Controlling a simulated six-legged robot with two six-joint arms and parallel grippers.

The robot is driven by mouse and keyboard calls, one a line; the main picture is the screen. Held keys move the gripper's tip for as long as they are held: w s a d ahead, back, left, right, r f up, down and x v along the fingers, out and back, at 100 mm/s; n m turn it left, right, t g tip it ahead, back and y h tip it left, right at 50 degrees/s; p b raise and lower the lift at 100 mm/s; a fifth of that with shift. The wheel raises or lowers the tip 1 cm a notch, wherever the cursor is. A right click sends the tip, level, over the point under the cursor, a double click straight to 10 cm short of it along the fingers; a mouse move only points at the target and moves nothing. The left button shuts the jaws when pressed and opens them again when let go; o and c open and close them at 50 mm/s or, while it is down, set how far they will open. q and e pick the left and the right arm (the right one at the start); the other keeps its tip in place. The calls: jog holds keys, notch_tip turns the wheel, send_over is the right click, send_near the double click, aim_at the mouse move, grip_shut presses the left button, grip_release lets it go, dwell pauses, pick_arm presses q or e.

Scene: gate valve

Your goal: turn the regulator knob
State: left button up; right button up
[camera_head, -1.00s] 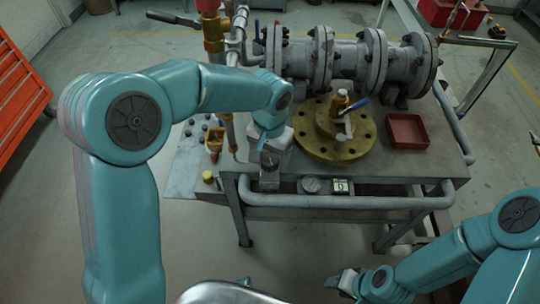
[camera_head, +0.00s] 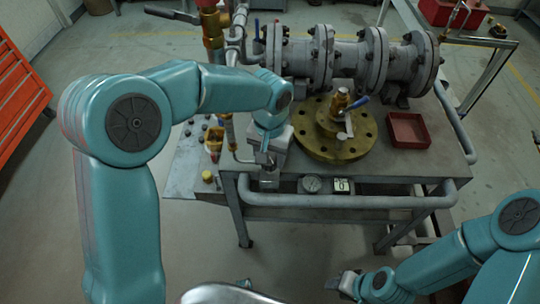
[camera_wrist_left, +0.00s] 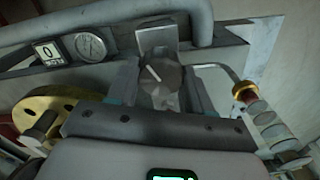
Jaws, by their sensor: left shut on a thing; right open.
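The regulator knob (camera_wrist_left: 160,76) is a dark grey round knob with a pale line on its face. In the left wrist view it sits between the two fingers of my left gripper (camera_wrist_left: 162,88), which is shut on it. In the head view my left gripper (camera_head: 268,168) is at the front left edge of the bench, and its wrist hides the knob. A grey block (camera_wrist_left: 157,38) stands behind the knob. A round gauge (camera_head: 311,184) and a small display reading 0 (camera_head: 341,186) are right of it. My right gripper (camera_head: 345,280) is open and empty, low at the front right.
The bench (camera_head: 400,172) carries a brass flange (camera_head: 350,148) with a blue-handled valve, a red tray (camera_head: 408,131) and a large grey pipe (camera_head: 350,60). A yellow-capped part (camera_head: 207,176) lies at the left. A grey rail (camera_head: 350,202) runs along the front.

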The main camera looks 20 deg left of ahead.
aim_at(270, 156)
pick_arm(q)
jog(key=o, duration=1)
jog(key=shift+w, duration=0.1)
jog(key=shift+o, duration=0.2)
jog(key=shift+r, duration=0.1)
notch_tip(270, 156, up, 16)
jog(key=p, duration=0.1)
jog(key=shift+r, duration=0.1)
